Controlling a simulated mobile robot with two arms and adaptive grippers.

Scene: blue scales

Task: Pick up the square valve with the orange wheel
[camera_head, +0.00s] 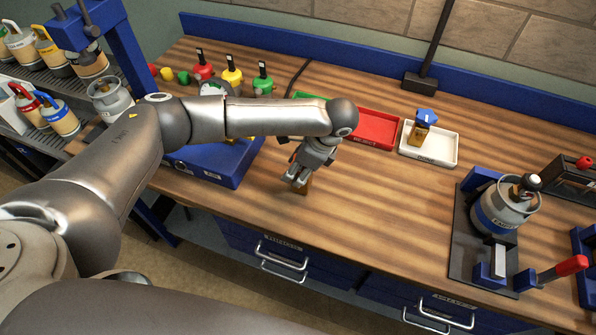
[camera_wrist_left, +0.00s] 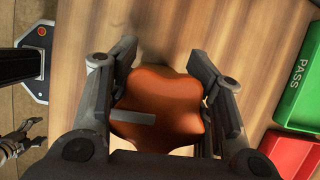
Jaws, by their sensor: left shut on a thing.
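The valve's orange wheel (camera_wrist_left: 160,95) shows large in the left wrist view, between the two fingers of my left gripper (camera_wrist_left: 162,88). The fingers are shut on it from both sides. In the head view my left gripper (camera_head: 298,180) points down over the wooden bench in front of the trays. A small brown part of the valve (camera_head: 305,187) shows by the fingertips there; the rest is hidden. I cannot tell whether it touches the bench. What looks like my right gripper (camera_wrist_left: 22,140) shows partly at the left edge of the wrist view.
A red REJECT tray (camera_head: 375,130) and a white DONE tray (camera_head: 442,158) stand behind; the white one holds a blue-wheeled valve (camera_head: 424,120). A green PASS tray (camera_wrist_left: 300,85) is beside the gripper. A clamped cylinder (camera_head: 505,210) stands right. The bench between is clear.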

